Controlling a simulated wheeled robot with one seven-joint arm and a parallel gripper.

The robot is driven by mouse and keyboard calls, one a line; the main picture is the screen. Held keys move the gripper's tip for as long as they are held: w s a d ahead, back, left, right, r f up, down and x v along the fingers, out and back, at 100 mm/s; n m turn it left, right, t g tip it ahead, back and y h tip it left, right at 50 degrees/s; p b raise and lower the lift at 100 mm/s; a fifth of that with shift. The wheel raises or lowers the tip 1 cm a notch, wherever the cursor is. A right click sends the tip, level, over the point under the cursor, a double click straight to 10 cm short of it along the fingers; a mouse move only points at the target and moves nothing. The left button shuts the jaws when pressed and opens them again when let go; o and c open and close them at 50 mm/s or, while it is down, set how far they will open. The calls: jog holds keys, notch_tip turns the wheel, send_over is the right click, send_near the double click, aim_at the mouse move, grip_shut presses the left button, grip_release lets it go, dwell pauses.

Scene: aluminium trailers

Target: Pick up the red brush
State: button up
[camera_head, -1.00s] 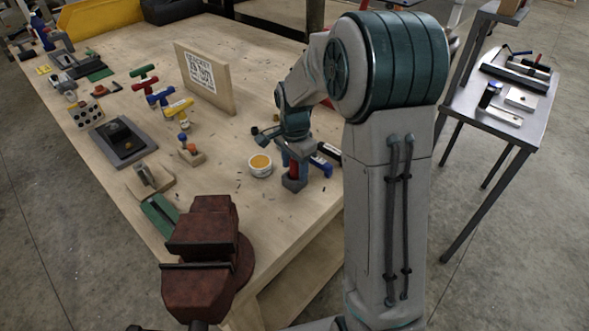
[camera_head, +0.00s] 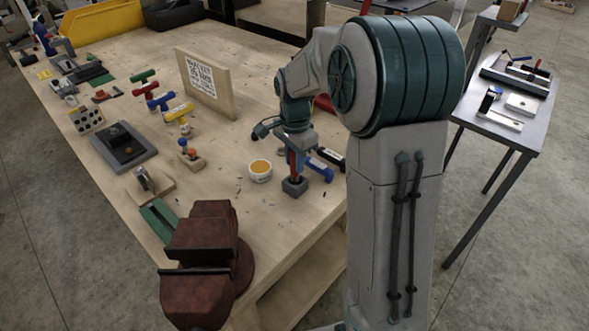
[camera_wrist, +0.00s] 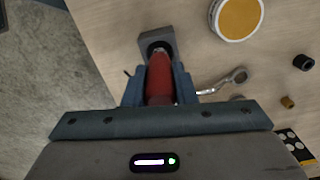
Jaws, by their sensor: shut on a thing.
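The red brush (camera_wrist: 159,82) stands upright between the two fingers of my gripper (camera_wrist: 158,73), which is shut on it. In the head view the red handle (camera_head: 293,163) shows below my gripper (camera_head: 296,150), above a small grey block (camera_head: 295,187) with a dark opening. The block also shows in the wrist view (camera_wrist: 152,36), just beyond the brush's end. I cannot tell whether the brush's lower end is still inside the opening. The rest of the brush is hidden by my gripper.
A white tub with yellow contents (camera_head: 260,171) stands close left of the block. A blue tool (camera_head: 320,170) lies close right. A rust-red vise (camera_head: 205,260) sits at the near table corner. A wooden sign (camera_head: 207,83) stands behind.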

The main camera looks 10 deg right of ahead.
jog(key=w+d+r, duration=0.2)
jog(key=d+r, duration=0.5)
jog(key=d, duration=0.4)
jog(key=shift+w+d+b, duration=0.2)
jog(key=shift+w+b, duration=0.1)
jog(key=shift+b, duration=0.15)
dwell(1.6)
